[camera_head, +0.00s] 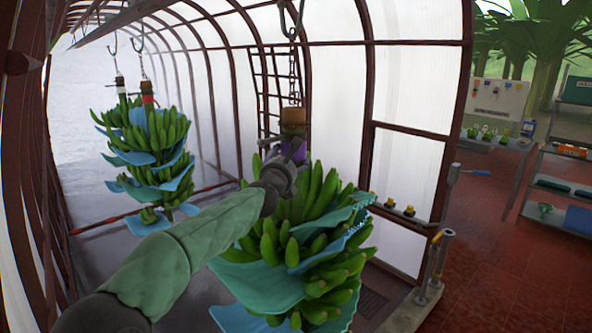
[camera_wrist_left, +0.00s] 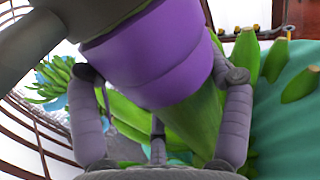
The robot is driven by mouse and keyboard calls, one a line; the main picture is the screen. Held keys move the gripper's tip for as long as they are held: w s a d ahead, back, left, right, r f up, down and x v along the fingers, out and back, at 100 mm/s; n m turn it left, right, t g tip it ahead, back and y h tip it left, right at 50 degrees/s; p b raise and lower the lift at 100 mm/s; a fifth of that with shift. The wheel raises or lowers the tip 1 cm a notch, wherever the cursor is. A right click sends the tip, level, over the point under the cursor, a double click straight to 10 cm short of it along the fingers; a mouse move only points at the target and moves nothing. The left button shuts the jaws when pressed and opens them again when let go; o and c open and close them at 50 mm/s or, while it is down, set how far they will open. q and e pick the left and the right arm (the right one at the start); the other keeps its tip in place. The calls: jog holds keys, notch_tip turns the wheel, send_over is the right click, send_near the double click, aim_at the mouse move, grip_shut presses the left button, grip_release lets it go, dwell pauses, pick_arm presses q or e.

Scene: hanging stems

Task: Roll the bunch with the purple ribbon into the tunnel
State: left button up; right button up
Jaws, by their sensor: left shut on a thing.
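The bunch with the purple ribbon (camera_head: 318,205) hangs by its stem from a hook at the front of the tunnel, with blue sheets between its green hands of fruit. Its purple ribbon (camera_head: 293,151) wraps the stem below a brown cut end, and fills the middle of the left wrist view (camera_wrist_left: 155,55). My left gripper (camera_head: 279,172) is shut on the stem at the ribbon, with one finger on each side in the wrist view. My arm hides part of the bunch. The tunnel (camera_head: 405,85) has pale walls on dark red ribs. My right gripper is out of view.
A red-and-white bar (camera_head: 100,222) lies low across the tunnel. Shelves (camera_head: 562,150) stand outside right, beyond open red floor (camera_head: 500,260).

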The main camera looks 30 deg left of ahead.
pick_arm(q)
jog(key=shift+d, duration=0.1)
jog(key=o, duration=1.3)
jog(key=shift+r, duration=0.1)
jog(key=o, duration=0.4)
jog(key=shift+c, duration=0.2)
jog(key=v, duration=1)
jog(key=shift+s, duration=0.4)
jog(key=shift+s+d, duration=0.15)
jog(key=shift+s, duration=0.4)
